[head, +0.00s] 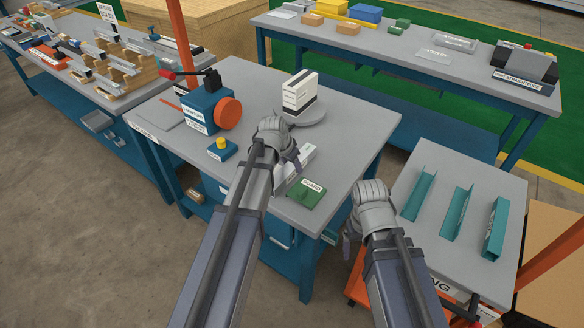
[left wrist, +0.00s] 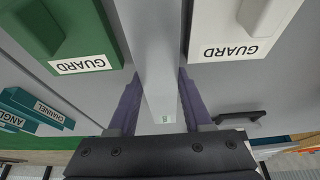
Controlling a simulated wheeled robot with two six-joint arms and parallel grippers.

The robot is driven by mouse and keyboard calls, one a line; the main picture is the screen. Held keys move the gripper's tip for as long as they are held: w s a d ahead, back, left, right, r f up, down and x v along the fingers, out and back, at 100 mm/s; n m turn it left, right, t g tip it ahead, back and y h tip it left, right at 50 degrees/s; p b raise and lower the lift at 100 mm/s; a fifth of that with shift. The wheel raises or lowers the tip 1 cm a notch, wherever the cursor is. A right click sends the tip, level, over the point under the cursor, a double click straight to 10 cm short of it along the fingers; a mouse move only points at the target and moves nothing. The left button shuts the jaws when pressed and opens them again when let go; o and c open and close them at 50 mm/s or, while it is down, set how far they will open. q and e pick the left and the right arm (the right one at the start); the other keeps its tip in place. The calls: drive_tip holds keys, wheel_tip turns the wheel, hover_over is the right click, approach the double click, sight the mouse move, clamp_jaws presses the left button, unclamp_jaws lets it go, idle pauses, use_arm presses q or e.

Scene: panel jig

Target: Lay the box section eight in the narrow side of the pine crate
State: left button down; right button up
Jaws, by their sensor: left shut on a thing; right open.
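My left gripper (head: 290,160) is over the front of the middle bench in the head view. In the left wrist view its purple fingers (left wrist: 160,105) are shut on a long pale grey box section (left wrist: 160,60), which has a small green mark near its end. I cannot read a number on it. The arm and hand largely hide it in the head view. My right gripper (head: 352,228) is open and empty, between the bench and the right-hand cart. A big pale wooden box (head: 215,25) stands at the back; I cannot tell if it is the pine crate.
A green guard (head: 306,193) lies at the bench's front edge; a white guard (left wrist: 240,25) is across from it. A blue machine (head: 205,108) and a round stand (head: 300,115) are behind. Several teal profiles (head: 458,212) lie on the right cart.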

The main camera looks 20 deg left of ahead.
sight(292, 165)
drive_tip(key=shift+r, duration=0.1)
use_arm(q)
wheel_tip(292, 165, up, 10)
drive_tip(key=p, duration=1)
use_arm(e)
wheel_tip(292, 165, up, 10)
drive_tip(key=shift+c, duration=0.4)
